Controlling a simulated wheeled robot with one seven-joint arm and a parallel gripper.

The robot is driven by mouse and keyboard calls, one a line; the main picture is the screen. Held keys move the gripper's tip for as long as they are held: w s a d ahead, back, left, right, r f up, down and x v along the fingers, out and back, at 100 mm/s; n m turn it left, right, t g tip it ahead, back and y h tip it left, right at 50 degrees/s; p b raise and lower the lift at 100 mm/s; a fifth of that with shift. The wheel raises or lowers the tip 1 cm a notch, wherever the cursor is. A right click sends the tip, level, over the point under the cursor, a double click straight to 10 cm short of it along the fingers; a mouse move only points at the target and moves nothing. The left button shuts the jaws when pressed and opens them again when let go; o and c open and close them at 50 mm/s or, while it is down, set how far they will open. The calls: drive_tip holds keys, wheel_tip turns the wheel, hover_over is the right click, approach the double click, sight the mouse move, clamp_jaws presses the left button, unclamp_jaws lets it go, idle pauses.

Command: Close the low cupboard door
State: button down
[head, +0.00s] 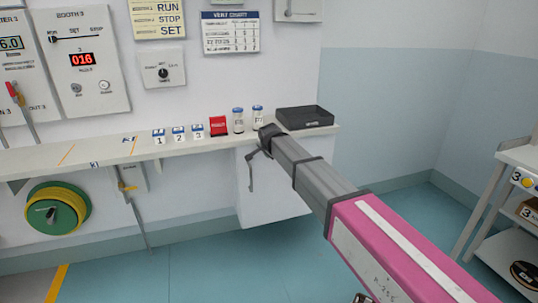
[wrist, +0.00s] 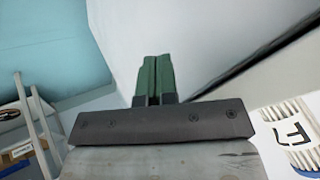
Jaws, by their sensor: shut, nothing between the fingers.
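A low white cupboard (head: 280,204) hangs under the right end of the shelf. My arm crosses in front of it and hides part of it, so I cannot tell how far its door stands open. A dark, thin, bent piece shows at its left side in the head view; I cannot tell whether it is a handle. In the wrist view, my gripper (wrist: 154,62) has its green fingers shut together with nothing between them. They point toward a plain white surface (wrist: 210,35), probably the cupboard; contact cannot be told. The fingers are not clear in the head view.
The shelf (head: 110,153) carries numbered blocks, a red block (head: 219,126), two jars (head: 238,120) and a black tray (head: 305,117). A cart (head: 520,200) stands at right.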

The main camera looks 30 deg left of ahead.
drive_tip(key=v, duration=1)
drive_tip(key=shift+s+d+r, duration=0.2)
drive_tip(key=shift+s+r, duration=0.05)
drive_tip(key=shift+r, duration=0.05)
drive_tip(key=w+d+f+g+h, duration=0.1)
drive_tip(key=w+d+f, duration=0.35)
drive_tip(key=d, duration=0.85)
drive_tip(key=w+d+f+n+h, duration=0.1)
drive_tip(key=w+d+f, duration=0.35)
drive_tip(key=d, duration=0.75)
drive_tip(key=w+d+f+g+h, duration=0.1)
drive_tip(key=w+d+f+h, duration=0.15)
drive_tip(key=d+f, duration=0.75)
drive_tip(key=s+d+f+g, duration=0.1)
drive_tip(key=s+d+f, duration=0.1)
drive_tip(key=d, duration=1)
drive_tip(key=s+d+f+g, duration=0.1)
drive_tip(key=s+d+f, duration=0.2)
drive_tip(key=d, duration=1)
drive_tip(key=s+d+f+n+g, duration=0.1)
drive_tip(key=s+d, duration=0.5)
drive_tip(key=d, duration=0.6)
wheel_tip(320, 180, down, 2)
drive_tip(key=shift+s+d+f+g, duration=0.1)
drive_tip(key=shift+s+d+g, duration=0.05)
drive_tip(key=shift+d+g, duration=0.3)
drive_tip(key=shift+a, duration=0.1)
